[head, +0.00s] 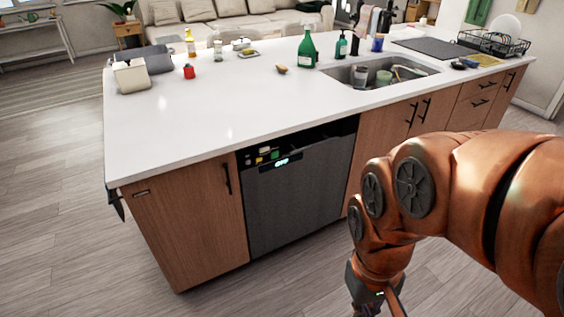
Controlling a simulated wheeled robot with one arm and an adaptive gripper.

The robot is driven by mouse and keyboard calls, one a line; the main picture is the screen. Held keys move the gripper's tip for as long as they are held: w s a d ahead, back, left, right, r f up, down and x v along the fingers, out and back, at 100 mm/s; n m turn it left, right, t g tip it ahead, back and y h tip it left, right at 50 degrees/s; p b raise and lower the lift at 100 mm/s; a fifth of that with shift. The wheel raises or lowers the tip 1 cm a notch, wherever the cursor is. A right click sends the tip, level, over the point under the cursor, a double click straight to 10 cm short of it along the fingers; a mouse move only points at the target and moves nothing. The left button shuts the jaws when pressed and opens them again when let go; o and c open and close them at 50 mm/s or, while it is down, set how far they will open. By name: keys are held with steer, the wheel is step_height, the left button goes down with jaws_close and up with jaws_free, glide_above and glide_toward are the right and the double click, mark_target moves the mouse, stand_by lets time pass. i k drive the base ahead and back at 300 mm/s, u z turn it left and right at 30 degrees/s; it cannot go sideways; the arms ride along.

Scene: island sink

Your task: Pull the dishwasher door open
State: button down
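The dark grey dishwasher door (300,200) is set in the front of the wooden island. It looks slightly ajar at the top: a dark gap runs above its top edge, and small yellow, green and white items show in the gap's left end. A small lit display (282,162) is near the door's upper left. My gripper (376,306) is at the bottom edge of the view, low and to the right of the door, apart from it. Its fingers are mostly cut off by the frame, so its opening cannot be seen.
A wooden cabinet with a black handle (227,179) is left of the dishwasher, and more cabinets (385,138) are to the right. The white countertop (230,120) overhangs the front and carries bottles, a toaster-like box and a sink (350,76). The floor (300,275) before the door is clear.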

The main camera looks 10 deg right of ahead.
mark_target(284, 204)
steer(key=u, duration=1.45)
steer(key=i, duration=0.6)
steer(key=z, duration=0.8)
